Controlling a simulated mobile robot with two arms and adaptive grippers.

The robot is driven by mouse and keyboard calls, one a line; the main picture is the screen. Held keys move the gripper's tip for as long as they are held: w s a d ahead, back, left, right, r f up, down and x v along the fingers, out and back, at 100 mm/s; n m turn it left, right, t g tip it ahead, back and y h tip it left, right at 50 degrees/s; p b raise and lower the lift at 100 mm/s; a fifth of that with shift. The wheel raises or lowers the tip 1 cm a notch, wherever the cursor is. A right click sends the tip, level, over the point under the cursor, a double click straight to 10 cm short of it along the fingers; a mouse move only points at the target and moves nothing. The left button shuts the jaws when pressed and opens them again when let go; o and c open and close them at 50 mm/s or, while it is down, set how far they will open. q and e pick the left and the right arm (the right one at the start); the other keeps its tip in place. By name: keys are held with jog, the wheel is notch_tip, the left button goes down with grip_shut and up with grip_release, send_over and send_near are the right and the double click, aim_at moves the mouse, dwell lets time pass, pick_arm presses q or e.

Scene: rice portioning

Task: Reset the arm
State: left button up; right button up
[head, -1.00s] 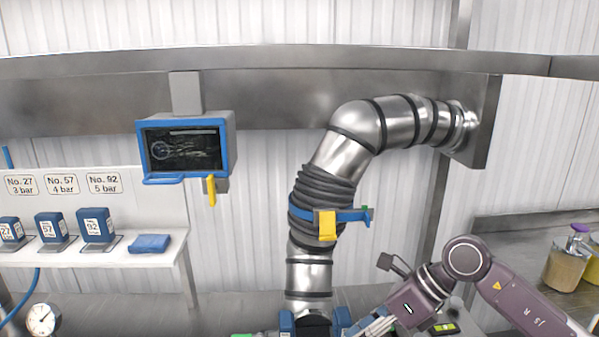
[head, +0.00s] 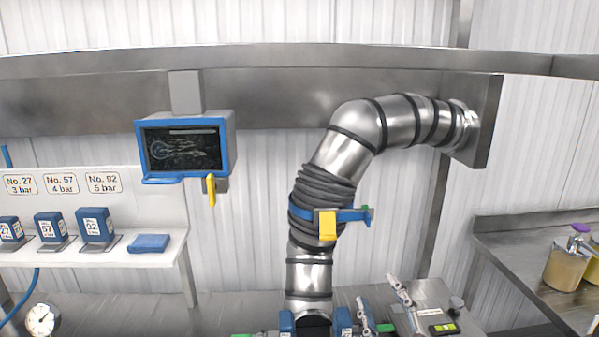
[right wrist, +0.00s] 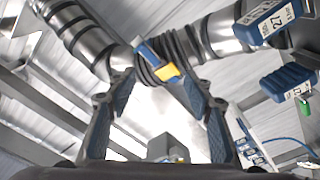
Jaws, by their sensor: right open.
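My right gripper (head: 382,290) shows at the bottom edge of the head view, right of the pipe's lower end. Only its two pale fingers show there, pointing up and standing apart. In the right wrist view the open gripper (right wrist: 156,84) has dark fingers with blue inner pads and nothing between them. That view looks up past the fingers at the pipe and the ceiling. The rest of my right arm is hidden below the head view. My left gripper is in neither view.
A steel pipe (head: 310,272) with a black bellows (head: 322,188) and a blue strap rises in the middle. A blue-framed screen (head: 185,147) hangs at left above a white shelf (head: 90,256) with blue blocks. Jars (head: 566,268) stand on the right counter (head: 505,232).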

jog(key=s+d+f+m+g+h, duration=0.1)
jog(key=s+d+f+m+g, duration=0.1)
jog(key=s+f, duration=0.3)
jog(key=s+d+f+m+g+h, duration=0.1)
jog(key=s+f+g, duration=0.4)
jog(key=f, duration=0.5)
jog(key=s+d+f+m+g+h, duration=0.1)
jog(key=s+d+f+m+g, duration=0.2)
jog(key=s+f, duration=0.4)
jog(key=shift+s+f+m+g, duration=0.15)
jog(key=shift+f+m+g, duration=0.15)
jog(key=shift+f+m, duration=0.35)
jog(key=s+a+f+m+g, duration=0.15)
jog(key=s+f+g, duration=0.4)
jog(key=s, duration=0.65)
jog(key=s+f+b, duration=0.3)
jog(key=f+b, duration=0.3)
jog(key=f, duration=2.7)
jog(key=s+d+f+g+b, duration=0.1)
jog(key=s+d+f+b, duration=0.2)
jog(key=s+f, duration=1.3)
notch_tip(320, 180, down, 3)
jog(key=shift+s+d+r+g+y+b, duration=0.2)
jog(key=shift+g+y+b, duration=0.15)
jog(key=shift+b, duration=0.15)
